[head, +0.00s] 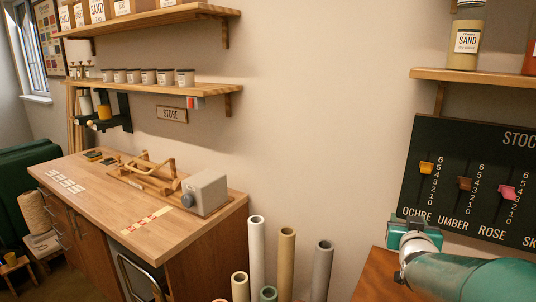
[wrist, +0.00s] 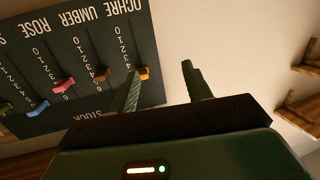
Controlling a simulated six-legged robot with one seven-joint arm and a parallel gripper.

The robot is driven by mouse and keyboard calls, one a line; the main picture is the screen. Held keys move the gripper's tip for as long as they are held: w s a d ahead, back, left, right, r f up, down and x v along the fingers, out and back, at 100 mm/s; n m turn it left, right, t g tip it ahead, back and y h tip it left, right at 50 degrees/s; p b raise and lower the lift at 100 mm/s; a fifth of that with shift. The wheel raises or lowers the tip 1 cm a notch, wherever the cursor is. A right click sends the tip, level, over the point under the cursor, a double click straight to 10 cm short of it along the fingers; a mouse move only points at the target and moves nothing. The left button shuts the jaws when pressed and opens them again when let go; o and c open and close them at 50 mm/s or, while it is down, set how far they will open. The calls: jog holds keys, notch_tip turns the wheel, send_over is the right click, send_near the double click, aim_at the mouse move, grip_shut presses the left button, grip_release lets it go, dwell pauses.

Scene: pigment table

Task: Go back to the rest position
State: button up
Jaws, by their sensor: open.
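My gripper (wrist: 161,68) is open and empty in the wrist view, its two fingers apart with bare wall between the tips. The left finger overlaps the edge of the dark stock board (wrist: 90,40), close to the yellow ochre slider (wrist: 144,74). I cannot tell whether they touch. In the head view my arm comes in from the lower right, its end in front of the lower left of the stock board (head: 455,140); the fingers are hidden there. The ochre slider (head: 426,168), brown umber slider (head: 464,184) and pink rose slider (head: 507,192) sit in the upper part of their scales.
A wooden shelf (head: 425,75) with a sand jar (head: 467,35) is above the board. A wooden workbench (head: 105,195) stands at left under shelves of jars. Several upright tubes (head: 286,260) stand on the floor between. The wall between bench and board is clear.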

jog(key=s+a+f+n+g+y, duration=0.2)
jog(key=s+a+g+y, duration=0.2)
jog(key=s+a, duration=0.75)
jog(key=s+a+f+n+g+y, duration=0.1)
jog(key=s+a+g, duration=0.2)
jog(key=s+a, duration=0.2)
jog(key=s+a+f+g+y, duration=0.1)
jog(key=s+a, duration=0.3)
jog(key=s, duration=0.5)
jog(key=shift+s+a+f+n+g, duration=0.2)
jog(key=shift+a+f+n+g, duration=0.2)
jog(key=shift+f+g, duration=0.4)
jog(key=shift+r, duration=0.1)
jog(key=shift+c, duration=1.4)
jog(key=shift+d, duration=0.1)
jog(key=shift+d, duration=0.1)
